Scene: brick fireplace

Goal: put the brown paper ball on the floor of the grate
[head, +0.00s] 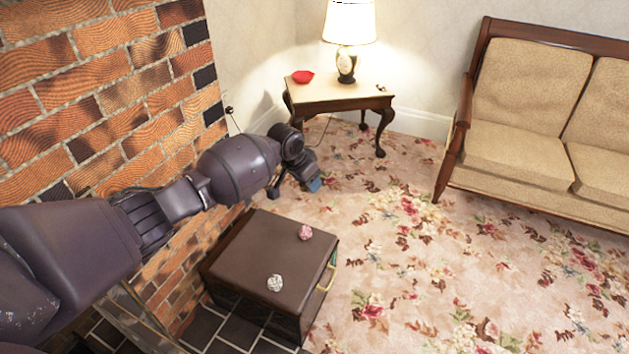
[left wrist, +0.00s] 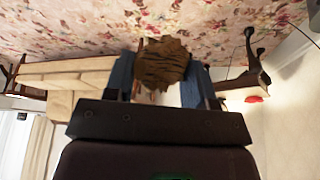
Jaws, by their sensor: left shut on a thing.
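The brown paper ball (left wrist: 162,63) shows in the left wrist view between the two blue fingertips of my left gripper (left wrist: 160,80). The gripper is shut on it. In the head view my left gripper (head: 313,184) is held out past the far end of the dark box, above the carpet, and the ball is hidden there. The grate cannot be made out in either view. My right gripper is not in view.
A dark brown box (head: 248,242) with a brass handle stands beside the brick wall (head: 110,90). A pink ball (head: 305,232) and a whitish ball (head: 275,283) lie on its lid. A lamp table (head: 335,95) and a sofa (head: 525,120) stand farther back. The carpet at right is clear.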

